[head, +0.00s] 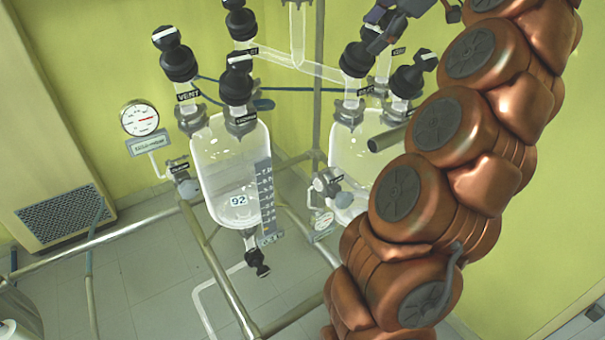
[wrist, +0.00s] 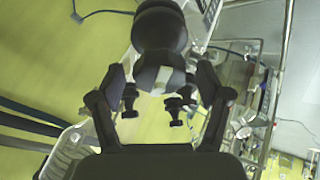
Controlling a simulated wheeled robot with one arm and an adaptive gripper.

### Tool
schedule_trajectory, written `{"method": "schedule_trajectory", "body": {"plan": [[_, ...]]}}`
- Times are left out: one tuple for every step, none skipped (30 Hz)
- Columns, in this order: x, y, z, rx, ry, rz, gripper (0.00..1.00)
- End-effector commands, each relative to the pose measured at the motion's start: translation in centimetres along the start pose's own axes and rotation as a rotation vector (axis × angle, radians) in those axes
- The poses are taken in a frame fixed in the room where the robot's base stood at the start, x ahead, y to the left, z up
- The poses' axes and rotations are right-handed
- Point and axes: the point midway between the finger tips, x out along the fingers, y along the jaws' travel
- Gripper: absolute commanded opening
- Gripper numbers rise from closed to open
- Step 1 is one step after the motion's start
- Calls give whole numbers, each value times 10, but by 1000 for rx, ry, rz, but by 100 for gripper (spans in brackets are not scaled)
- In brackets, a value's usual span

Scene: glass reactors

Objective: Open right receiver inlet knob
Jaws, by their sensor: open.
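The right glass receiver (head: 345,150) stands partly hidden behind my arm. Black knobs on valve necks rise from it; one is at its left (head: 358,60) and one at its right (head: 414,76). A small label (head: 398,52) sits on a neck behind, its top hidden by my gripper (head: 378,32); its text is too small to read. In the wrist view, a black rounded knob (wrist: 160,28) with a pale mark at its end lies ahead of my gripper (wrist: 160,85). The open fingers flank its narrower end; I cannot tell whether they touch it.
The left receiver (head: 225,165), marked 92, has several black knobs above it. A pressure gauge (head: 140,118) is at the left. Metal frame tubes (head: 215,262) run around the receivers. A yellow wall is behind, with tiled floor below.

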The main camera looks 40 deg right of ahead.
Motion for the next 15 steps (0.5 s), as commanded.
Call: {"method": "schedule_trajectory", "body": {"plan": [[1,0,-1,12,2,5,76],[1,0,-2,21,3,7,76],[1,0,-1,37,2,10,76],[1,0,-1,48,3,14,76],[1,0,-1,61,3,17,76],[0,0,-1,77,3,22,76],[0,0,-1,93,4,26,76],[0,0,-1,109,3,30,76],[0,-1,-1,133,4,37,76],[0,-1,-1,156,4,42,76],[0,-1,0,179,3,48,76],[0,-1,-1,211,3,56,76],[1,-1,0,235,2,62,76],[1,-1,0,259,1,68,76],[1,-1,1,291,1,76,76]]}}
